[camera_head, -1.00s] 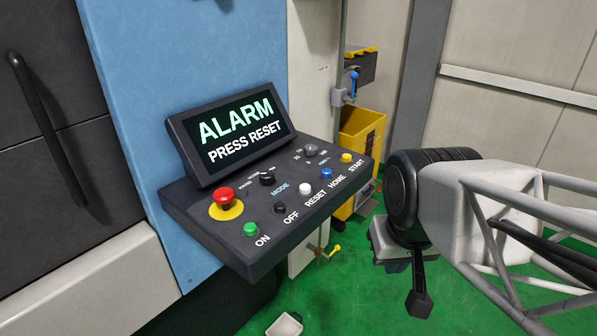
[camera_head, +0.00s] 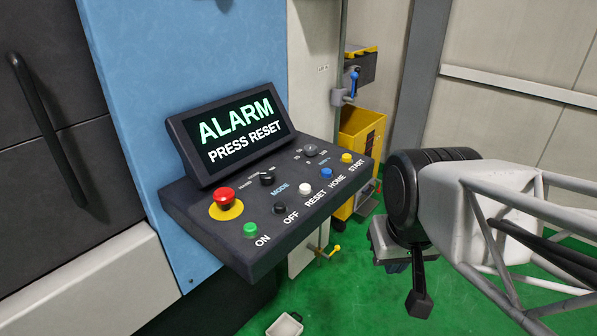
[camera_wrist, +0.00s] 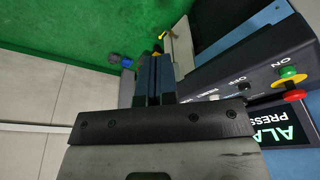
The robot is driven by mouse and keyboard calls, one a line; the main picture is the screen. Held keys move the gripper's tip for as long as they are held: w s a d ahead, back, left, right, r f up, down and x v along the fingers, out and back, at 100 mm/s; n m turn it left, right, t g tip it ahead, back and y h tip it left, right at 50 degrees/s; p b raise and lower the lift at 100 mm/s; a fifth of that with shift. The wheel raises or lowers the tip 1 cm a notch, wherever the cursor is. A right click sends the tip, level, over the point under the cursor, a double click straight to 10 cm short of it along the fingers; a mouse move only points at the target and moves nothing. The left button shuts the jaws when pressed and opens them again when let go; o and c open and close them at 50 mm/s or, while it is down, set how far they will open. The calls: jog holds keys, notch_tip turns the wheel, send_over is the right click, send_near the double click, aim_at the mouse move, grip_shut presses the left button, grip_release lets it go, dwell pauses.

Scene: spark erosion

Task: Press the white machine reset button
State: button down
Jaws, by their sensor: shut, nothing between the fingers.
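The white reset button (camera_head: 306,188) sits in the front row of the sloped dark control panel (camera_head: 222,256), above the RESET label. It is between the black OFF button (camera_head: 280,207) and the blue HOME button (camera_head: 326,174). The screen (camera_head: 238,131) reads ALARM PRESS RESET. My gripper (camera_wrist: 153,64) shows in the wrist view with its dark fingers together and empty. It is apart from the panel, which lies to its right there. The reset button appears only as a small pale spot beside the gripper in that view. In the head view my arm is right of the panel.
A red emergency stop (camera_head: 225,197) and a green ON button (camera_head: 250,229) are at the panel's left. A yellow START button (camera_head: 346,158) is at its right end. A yellow bin (camera_head: 362,132) stands behind. Open green floor lies between panel and arm.

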jog(key=shift+w, duration=0.1)
notch_tip(320, 180, up, 7)
jog(key=n+t+y, duration=0.1)
jog(key=t+y, duration=0.2)
jog(key=y, duration=0.4)
send_over(307, 185)
jog(key=shift+r, duration=0.1)
jog(key=shift+f, duration=4.35)
jog(key=shift+f, duration=0.85)
jog(key=shift+r, duration=0.8)
